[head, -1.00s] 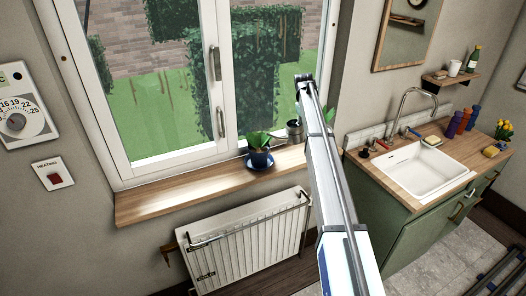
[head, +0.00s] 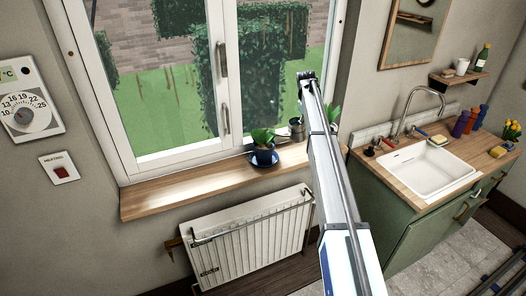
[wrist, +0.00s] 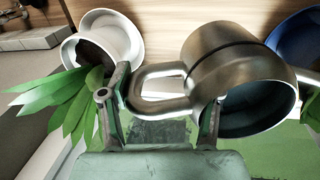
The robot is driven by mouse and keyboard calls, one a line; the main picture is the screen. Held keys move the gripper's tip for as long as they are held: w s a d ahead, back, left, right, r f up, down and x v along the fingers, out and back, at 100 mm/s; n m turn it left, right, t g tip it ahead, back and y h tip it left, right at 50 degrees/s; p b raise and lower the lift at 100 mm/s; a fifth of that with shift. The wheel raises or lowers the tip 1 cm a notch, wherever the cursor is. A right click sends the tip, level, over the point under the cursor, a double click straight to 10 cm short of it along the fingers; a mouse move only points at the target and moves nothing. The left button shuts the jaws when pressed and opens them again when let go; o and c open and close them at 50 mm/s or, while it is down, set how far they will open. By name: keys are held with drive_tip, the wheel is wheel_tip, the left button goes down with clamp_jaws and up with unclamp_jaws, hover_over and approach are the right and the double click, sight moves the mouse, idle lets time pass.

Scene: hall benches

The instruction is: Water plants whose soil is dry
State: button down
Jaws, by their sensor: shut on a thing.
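A steel can with a loop handle (wrist: 222,62) is in my gripper (wrist: 163,105), which is shut on its handle in the wrist view. The can also shows in the head view (head: 297,131), above the windowsill beside my arm. A blue pot (head: 264,156) with a leafy green plant stands on a blue saucer on the sill, just left of the can. In the wrist view, a white pot (wrist: 125,38) with long green leaves and dark soil is at left; blue ware (wrist: 297,38) is at right. A second plant (head: 334,113) is mostly hidden behind my arm.
The wooden windowsill (head: 175,196) is clear at left, with a radiator (head: 255,238) below it. A closed window (head: 165,80) is behind. At right are a white sink (head: 428,170), tap (head: 415,105) and several bottles.

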drive_tip(key=shift+s+a, duration=0.1)
drive_tip(key=shift+a, duration=0.1)
idle(0.4)
drive_tip(key=shift+r+t+h, duration=0.3)
drive_tip(key=shift+r+h, duration=0.35)
drive_tip(key=shift+h, duration=0.15)
idle(3.6)
drive_tip(key=shift+f+y+p, duration=0.45)
drive_tip(key=shift+y, duration=0.45)
drive_tip(key=shift+a+g+y+p, duration=0.1)
drive_tip(key=shift+g+y+p, duration=0.3)
drive_tip(key=shift+g, duration=0.1)
drive_tip(key=shift+y, duration=0.3)
drive_tip(key=shift+a, duration=0.1)
drive_tip(key=shift+r+p, duration=0.9)
drive_tip(key=shift+r, duration=1.6)
